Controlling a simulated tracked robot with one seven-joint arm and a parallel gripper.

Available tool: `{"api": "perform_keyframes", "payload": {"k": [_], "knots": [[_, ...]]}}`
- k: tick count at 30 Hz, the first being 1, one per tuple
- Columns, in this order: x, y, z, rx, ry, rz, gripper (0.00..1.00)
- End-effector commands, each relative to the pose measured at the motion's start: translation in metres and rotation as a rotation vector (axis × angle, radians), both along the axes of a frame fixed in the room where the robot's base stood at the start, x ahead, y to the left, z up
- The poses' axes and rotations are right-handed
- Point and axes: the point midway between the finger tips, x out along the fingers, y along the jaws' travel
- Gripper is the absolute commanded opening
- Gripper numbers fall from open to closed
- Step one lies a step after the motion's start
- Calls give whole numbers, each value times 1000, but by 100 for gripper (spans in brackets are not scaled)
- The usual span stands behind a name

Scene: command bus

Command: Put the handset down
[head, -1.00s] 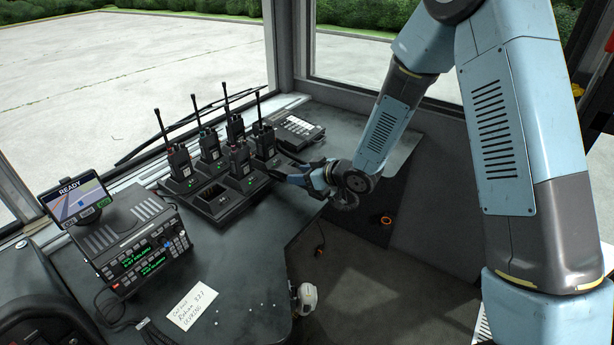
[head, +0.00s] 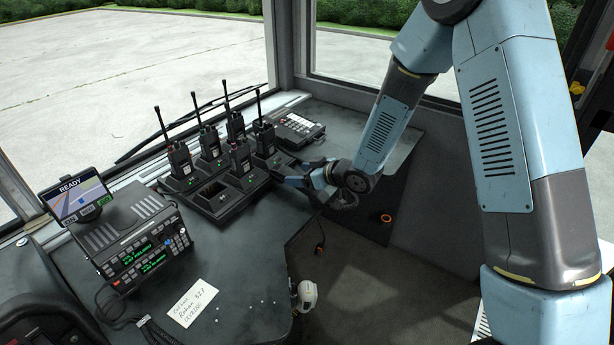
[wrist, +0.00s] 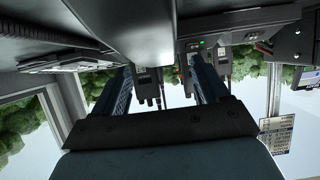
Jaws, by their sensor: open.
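Several black radio handsets with upright antennas stand in the multi-slot charger (head: 210,213) on the dark desk. I see no handset clearly held. A large dark grey shape fills the top of the wrist view; I cannot tell what it is.
A radio console (head: 145,250) with green displays and a screen reading READY (head: 78,198) stand at the left. A paper note (head: 193,302) lies on the front desk. A keypad box (head: 299,127) sits behind my gripper. Bare desk lies in front of the charger.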

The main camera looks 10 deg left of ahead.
Motion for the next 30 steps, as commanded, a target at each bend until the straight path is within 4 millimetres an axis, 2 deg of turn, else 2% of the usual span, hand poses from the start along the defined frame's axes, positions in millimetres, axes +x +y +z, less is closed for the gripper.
{"api": "perform_keyframes", "payload": {"k": [5,21,30], "knots": [[0,0,6,0,-2,2,74],[-33,-79,46,0,-1,0,74],[-41,-99,57,0,0,2,74]]}}
